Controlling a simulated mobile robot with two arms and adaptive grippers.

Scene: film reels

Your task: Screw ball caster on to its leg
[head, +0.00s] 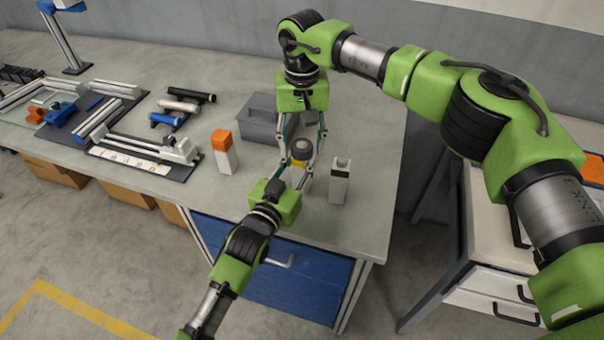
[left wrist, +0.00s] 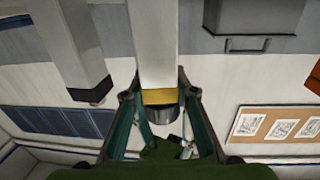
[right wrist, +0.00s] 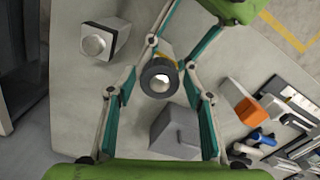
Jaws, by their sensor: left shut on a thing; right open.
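A white leg (left wrist: 158,45) with a yellow band stands upright on the bench in the left wrist view, which is upside down. The dark grey ball caster (head: 301,146) sits at its top end; the right wrist view shows it from above as a dark ring (right wrist: 159,78) with a pale centre. I cannot tell how far it is threaded on. My left gripper (head: 297,178) comes from the front and is shut on the leg near the yellow band. My right gripper (head: 302,155) points down from above, open, its fingers on either side of the caster.
A white leg with an orange top (head: 223,142) stands on the left. A grey box (head: 262,122) is behind my grippers. Tools and rails (head: 140,150) fill the bench's left part; the right back is clear.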

